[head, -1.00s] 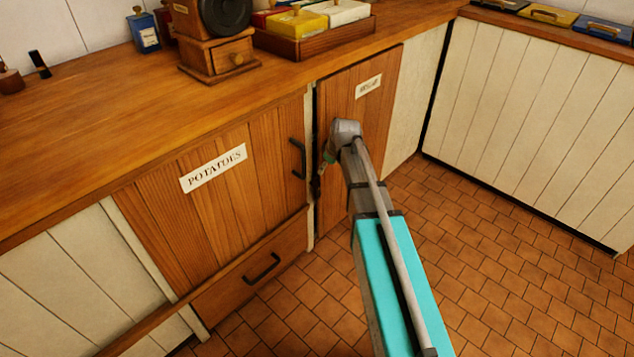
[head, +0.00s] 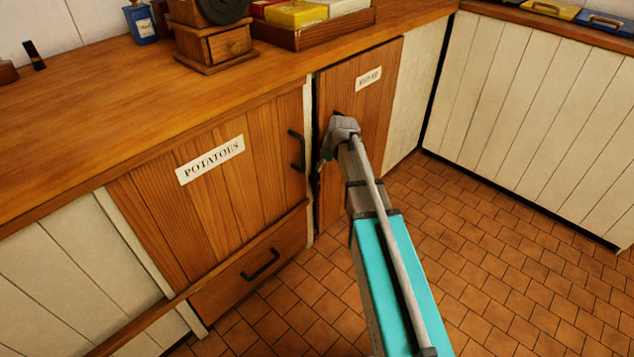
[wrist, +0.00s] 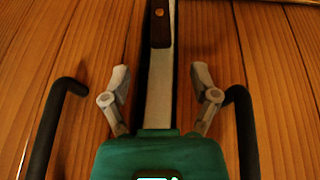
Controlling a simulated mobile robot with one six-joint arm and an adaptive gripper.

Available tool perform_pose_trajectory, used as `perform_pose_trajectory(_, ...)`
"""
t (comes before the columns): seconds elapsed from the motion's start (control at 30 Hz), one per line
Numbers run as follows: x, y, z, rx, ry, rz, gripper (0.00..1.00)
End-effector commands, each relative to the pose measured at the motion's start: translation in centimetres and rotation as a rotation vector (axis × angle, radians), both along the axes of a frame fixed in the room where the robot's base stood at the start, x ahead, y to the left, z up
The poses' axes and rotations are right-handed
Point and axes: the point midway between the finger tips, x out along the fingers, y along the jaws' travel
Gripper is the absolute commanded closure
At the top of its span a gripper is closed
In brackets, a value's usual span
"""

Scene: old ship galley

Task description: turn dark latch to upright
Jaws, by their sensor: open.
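The dark latch (wrist: 161,28) is a narrow dark brown bar with a brass screw, at the top of the wrist view. It lies lengthwise along the pale post (wrist: 160,85) between two wooden doors, and its upper end reaches the picture's edge. My gripper (wrist: 160,79) is open and empty, one finger on each side of the post, below the latch in the picture. The latch is not between the fingertips. In the head view my gripper (head: 325,158) is in front of the gap between the doors, mostly hidden by my wrist. I cannot make out the latch there.
Dark bar handles flank my fingers, left (wrist: 50,125) and right (wrist: 243,130). The POTATOES door (head: 200,190) is left, a labelled door (head: 375,115) right, a drawer (head: 245,275) below. The counter (head: 120,120) overhangs them. The tiled floor (head: 500,260) is clear.

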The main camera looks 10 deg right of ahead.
Motion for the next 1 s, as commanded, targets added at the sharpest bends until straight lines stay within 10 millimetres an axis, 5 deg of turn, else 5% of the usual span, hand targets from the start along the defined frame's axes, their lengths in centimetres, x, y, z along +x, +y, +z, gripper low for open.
perform_pose_trajectory(1.0,3.1,1.5,-8.3,-0.001,0.000,0.002,0.23)
